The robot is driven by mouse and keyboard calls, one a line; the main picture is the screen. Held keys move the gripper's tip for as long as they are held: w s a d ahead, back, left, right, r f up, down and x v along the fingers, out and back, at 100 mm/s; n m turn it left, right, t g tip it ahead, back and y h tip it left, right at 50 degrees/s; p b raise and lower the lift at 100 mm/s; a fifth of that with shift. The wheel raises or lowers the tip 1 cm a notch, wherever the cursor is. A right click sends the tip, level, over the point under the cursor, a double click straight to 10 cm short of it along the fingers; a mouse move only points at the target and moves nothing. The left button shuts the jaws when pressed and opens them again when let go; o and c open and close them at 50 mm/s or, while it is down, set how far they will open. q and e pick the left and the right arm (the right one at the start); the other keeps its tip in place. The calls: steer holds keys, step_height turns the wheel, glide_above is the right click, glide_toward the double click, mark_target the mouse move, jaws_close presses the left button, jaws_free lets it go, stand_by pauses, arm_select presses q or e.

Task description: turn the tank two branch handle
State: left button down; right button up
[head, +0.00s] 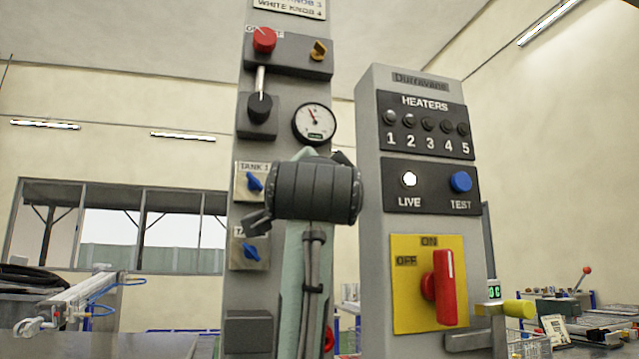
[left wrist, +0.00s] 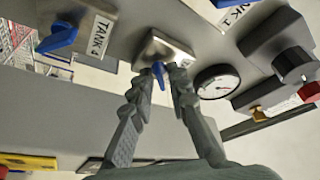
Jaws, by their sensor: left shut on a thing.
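The tank two branch handle (left wrist: 158,70) is a small blue lever on a pale plate, below the TANK 1 plate on the grey column. In the head view a blue handle (head: 250,252) shows just under my left gripper's fingers. My left gripper (head: 257,222) reaches in from the right, its dark body covering part of the column. In the left wrist view, its fingertips (left wrist: 166,72) are on either side of the blue lever, shut on it. The fingers hide part of the plate and its label. My right gripper is not in view.
The TANK 1 blue handle (head: 255,183) sits just above. A heater panel (head: 425,125) with a red switch (head: 444,287) stands close on the right.

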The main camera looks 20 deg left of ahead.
arm_select(q)
steer(key=shift+f, duration=0.15)
steer(key=c, duration=1.7)
jaws_free()
steer(key=v, duration=1.2)
